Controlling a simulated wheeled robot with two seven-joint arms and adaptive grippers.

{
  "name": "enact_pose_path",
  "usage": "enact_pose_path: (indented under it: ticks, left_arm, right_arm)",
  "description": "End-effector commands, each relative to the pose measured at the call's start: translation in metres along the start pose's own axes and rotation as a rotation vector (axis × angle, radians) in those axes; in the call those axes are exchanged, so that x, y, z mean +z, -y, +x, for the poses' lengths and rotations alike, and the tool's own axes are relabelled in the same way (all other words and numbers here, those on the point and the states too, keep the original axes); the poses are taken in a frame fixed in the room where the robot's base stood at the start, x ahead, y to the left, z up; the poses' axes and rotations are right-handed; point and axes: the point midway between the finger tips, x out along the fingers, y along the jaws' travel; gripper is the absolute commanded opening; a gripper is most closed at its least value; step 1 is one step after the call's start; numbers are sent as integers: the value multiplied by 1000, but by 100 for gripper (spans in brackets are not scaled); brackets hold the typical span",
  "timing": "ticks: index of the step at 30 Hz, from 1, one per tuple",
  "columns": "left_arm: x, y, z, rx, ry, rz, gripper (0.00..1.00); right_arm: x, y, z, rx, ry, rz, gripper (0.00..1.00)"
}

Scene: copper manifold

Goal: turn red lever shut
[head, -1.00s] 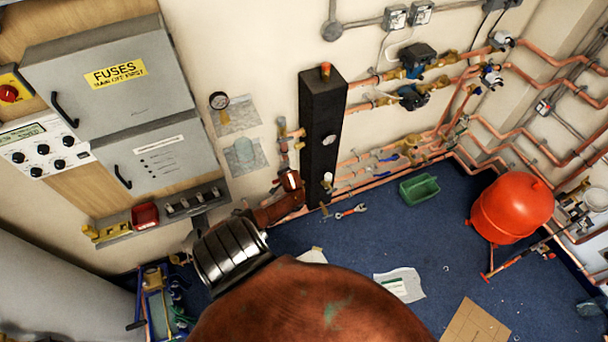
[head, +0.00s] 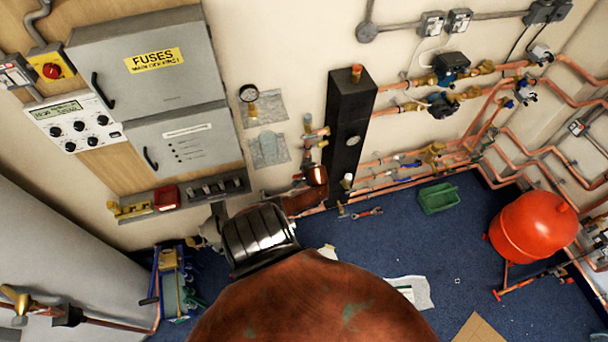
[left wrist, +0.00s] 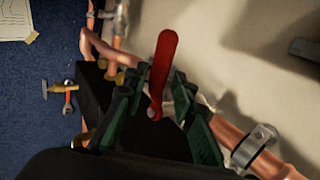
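The red lever (left wrist: 163,72) shows in the left wrist view, standing up in the picture beside a copper pipe. My left gripper (left wrist: 160,92) has its dark, green-padded fingers on either side of the lever's lower part, spread apart. Gaps seem to show between lever and pads; I cannot tell whether either touches. My right gripper is not in view.
Copper pipe with a metal collar (left wrist: 254,146) runs close by the fingers. Fuse cabinets (head: 160,100) hang on the wall at left. A green tub (head: 438,198), a wrench (head: 367,213) and a red tank (head: 533,226) are on the blue floor, which has free room between them.

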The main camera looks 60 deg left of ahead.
Motion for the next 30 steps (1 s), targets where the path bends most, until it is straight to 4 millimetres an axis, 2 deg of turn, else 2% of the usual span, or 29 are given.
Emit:
enact_pose_path:
  ticks: [11, 16, 23, 30]
  left_arm:
    - [0, -2, 0, 3, 0, -1, 30]
    - [0, -3, -10, 4, -2, -2, 30]
    - [0, -3, -39, 4, -3, -1, 30]
    - [-1, -2, -79, 3, -3, -1, 30]
  right_arm:
    - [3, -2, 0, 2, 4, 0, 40]
    - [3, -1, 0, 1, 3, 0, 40]
    - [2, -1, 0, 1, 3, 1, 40]
    - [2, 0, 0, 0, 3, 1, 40]
